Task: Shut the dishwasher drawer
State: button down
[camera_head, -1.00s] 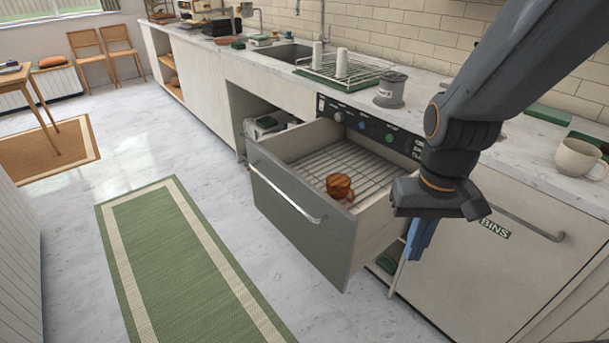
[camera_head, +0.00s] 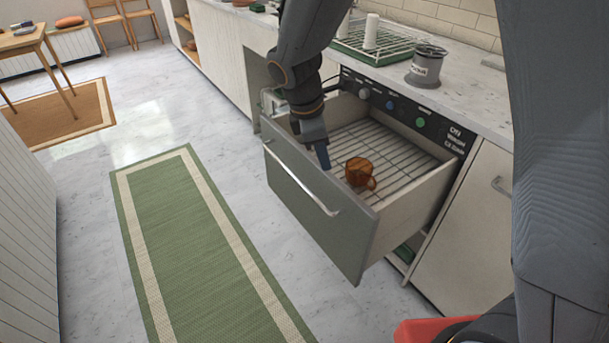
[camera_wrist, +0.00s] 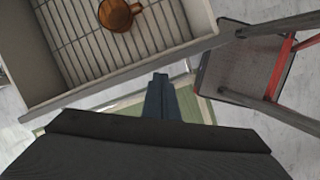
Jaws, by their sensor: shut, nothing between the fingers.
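The dishwasher drawer (camera_head: 378,221) is pulled well out from under the counter, with a grey front panel and a pale bar handle (camera_head: 302,182). An amber mug (camera_head: 360,172) stands on the wire rack inside; it also shows in the wrist view (camera_wrist: 118,14). My gripper (camera_head: 324,158) is shut and empty, pointing down near the top edge of the drawer front. In the wrist view, my shut fingertips (camera_wrist: 160,80) appear just outside the front wall, close to the handle. I cannot tell whether they touch it.
A green rug (camera_head: 200,240) lies on the floor in front of the drawer.

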jog(key=w+a+f+n+t, duration=0.1)
jog(key=w+a+f+n, duration=0.1)
jog(key=w+a+n, duration=0.35)
send_near(306, 175)
jog(key=shift+n+h, duration=0.25)
jog(key=shift+h, duration=0.05)
jog(key=f, duration=0.1)
jog(key=s+d+f, duration=0.1)
jog(key=f, duration=0.1)
jog(key=s+d+f, duration=0.1)
jog(key=f, duration=0.1)
jog(key=shift+s+d+f, duration=0.15)
jog(key=shift+f, duration=0.1)
